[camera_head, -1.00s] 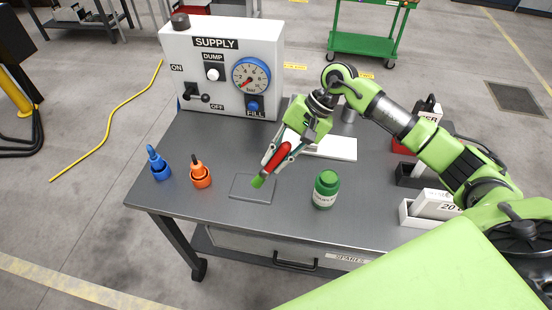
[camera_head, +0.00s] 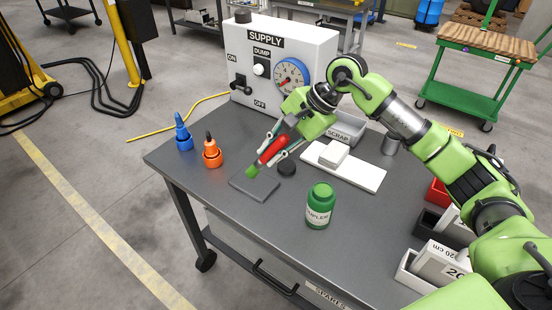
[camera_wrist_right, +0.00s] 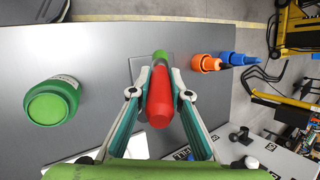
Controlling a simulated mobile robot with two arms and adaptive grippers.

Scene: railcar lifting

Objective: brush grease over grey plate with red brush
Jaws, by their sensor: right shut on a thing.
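The red brush (camera_head: 272,149) with a green tip (camera_head: 252,171) is held tilted in my right gripper (camera_head: 273,148), which is shut on its handle. The thin grey plate (camera_head: 262,189) lies flat on the dark table. The green tip is at the plate's far-left part in the head view; I cannot tell whether it touches. In the right wrist view, the brush (camera_wrist_right: 159,97) points away between the fingers, its tip over the plate (camera_wrist_right: 138,66). No grease coat shows clearly on the plate. A green jar (camera_head: 319,205) stands right of the plate. My left gripper is not in view.
Blue (camera_head: 183,134) and orange (camera_head: 211,152) bottles stand left of the plate. The supply box (camera_head: 283,55) is at the back. A white board (camera_head: 362,178), a scrap bin (camera_head: 345,130) and several small bins are to the right.

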